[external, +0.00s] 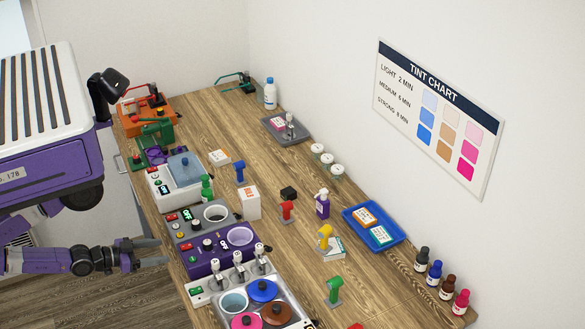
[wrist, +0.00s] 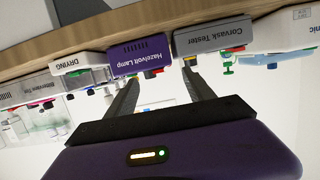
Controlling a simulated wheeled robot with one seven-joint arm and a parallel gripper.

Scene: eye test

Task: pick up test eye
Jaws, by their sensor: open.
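I cannot make out which thing is the test eye; nothing in either view is clearly an eye or lens. My gripper (external: 161,252) is open and empty, just left of the bench edge, level with the grey and purple units. In the wrist view my gripper (wrist: 161,75) has its two fingers apart with nothing between them. Beyond the fingers, the wrist view shows a purple box marked Hazelvolt Lamp (wrist: 140,53) and a grey box marked Corvask Tester (wrist: 213,38). The external view shows a grey unit (external: 188,231) and a purple unit (external: 201,268), each with a round opening.
The wooden bench (external: 290,180) also holds a white unit with a blue lid (external: 183,167), a tray of lidded pots (external: 206,312), small coloured stands, a blue tray (external: 352,211), a grey tray (external: 296,139) and several dark bottles (external: 434,272). Bare wood lies between the stands.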

